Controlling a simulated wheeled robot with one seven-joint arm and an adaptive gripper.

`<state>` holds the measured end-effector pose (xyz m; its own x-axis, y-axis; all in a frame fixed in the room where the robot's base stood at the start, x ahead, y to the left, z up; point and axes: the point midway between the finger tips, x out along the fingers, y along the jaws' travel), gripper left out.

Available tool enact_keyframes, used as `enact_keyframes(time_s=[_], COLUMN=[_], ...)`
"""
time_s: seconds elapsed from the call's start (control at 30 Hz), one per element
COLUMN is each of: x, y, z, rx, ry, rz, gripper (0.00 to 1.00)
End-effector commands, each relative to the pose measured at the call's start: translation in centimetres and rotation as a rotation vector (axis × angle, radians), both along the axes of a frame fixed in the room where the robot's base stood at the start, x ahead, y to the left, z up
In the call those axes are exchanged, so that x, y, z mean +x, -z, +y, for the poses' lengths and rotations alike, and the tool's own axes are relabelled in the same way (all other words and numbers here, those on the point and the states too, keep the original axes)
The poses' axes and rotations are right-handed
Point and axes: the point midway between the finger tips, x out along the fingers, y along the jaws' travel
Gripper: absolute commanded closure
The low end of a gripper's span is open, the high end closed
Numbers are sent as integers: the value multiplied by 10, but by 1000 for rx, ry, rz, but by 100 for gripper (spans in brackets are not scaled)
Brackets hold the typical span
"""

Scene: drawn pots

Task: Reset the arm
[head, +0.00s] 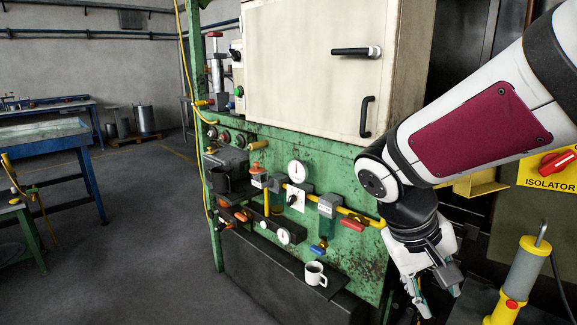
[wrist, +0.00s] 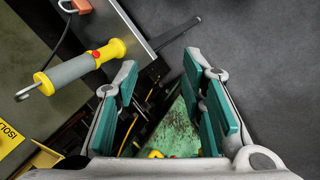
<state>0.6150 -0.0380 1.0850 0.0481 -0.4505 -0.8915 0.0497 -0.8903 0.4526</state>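My arm reaches in from the right in the head view, and my gripper (head: 436,293) hangs pointing down at the lower right, in front of the green machine (head: 330,165). In the wrist view my gripper (wrist: 163,95) shows two teal-padded fingers set well apart, with nothing between them. Dark floor and part of the green machine show beyond the fingers.
A white mug (head: 315,274) stands on a dark ledge, left of my gripper. A yellow and grey handled tool (head: 518,275) stands at the right; it also shows in the wrist view (wrist: 75,68). A yellow isolator sign (head: 550,170) is at the right edge.

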Motion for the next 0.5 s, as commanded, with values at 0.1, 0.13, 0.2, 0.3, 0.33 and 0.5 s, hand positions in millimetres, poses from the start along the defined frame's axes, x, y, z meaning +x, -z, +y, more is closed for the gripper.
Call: enact_keyframes(time_s=[0.1,0.13,0.2,0.3,0.33,0.5], x=[-36,-44,-63,-88,-95,-126], y=[-20,-24,-33,-44,-47,-60], z=[-1,0,3,9,11,24], rx=[125,152,217,298,320,416], ry=[19,20,21,17,14,-5], rz=[-43,-55,-85,-138,-156,-253], gripper=[63,63,63,63,63,63])
